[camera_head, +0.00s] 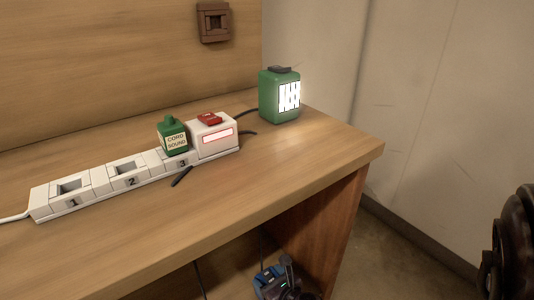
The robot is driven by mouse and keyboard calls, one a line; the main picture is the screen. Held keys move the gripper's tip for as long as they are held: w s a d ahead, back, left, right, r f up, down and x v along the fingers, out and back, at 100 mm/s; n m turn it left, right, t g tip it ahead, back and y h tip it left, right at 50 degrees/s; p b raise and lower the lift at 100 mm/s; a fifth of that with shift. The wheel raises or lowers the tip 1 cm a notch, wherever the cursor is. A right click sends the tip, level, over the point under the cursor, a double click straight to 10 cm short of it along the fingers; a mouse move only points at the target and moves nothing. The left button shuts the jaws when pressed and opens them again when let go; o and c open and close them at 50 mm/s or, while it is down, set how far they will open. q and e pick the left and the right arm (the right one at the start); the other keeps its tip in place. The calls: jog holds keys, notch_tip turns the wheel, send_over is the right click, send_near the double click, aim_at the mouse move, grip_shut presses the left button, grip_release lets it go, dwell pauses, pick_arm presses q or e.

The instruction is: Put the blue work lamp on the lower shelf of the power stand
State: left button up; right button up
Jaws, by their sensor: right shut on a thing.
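The power stand (230,200) is a wooden bench with an open space under its top. A blue object (266,280), which looks like the blue work lamp, shows in that space at the bottom edge of the head view, partly hidden by dark gripper parts. My right gripper (284,276) is shut on it, low beside the stand's right side panel. The lower shelf's surface is out of frame or hidden, so I cannot tell whether the lamp touches it. My left gripper is not in view.
A lit green lamp (279,95) stands on the top's right back corner. A white power strip (100,186) holds a green tagged plug (172,138) and a white box with a red switch (214,136). The side panel (335,225) bounds the lower space. Dark cords hang below.

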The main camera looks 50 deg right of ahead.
jog(key=shift+w+r, duration=0.1)
jog(key=shift+f, duration=0.2)
jog(key=o, duration=1.2)
jog(key=shift+r, duration=0.1)
jog(key=shift+s+r, duration=0.15)
jog(key=shift+s, duration=0.05)
pick_arm(q)
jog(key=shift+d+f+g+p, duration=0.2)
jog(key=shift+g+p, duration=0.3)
jog(key=shift+p, duration=0.7)
pick_arm(e)
jog(key=shift+v, duration=3.6)
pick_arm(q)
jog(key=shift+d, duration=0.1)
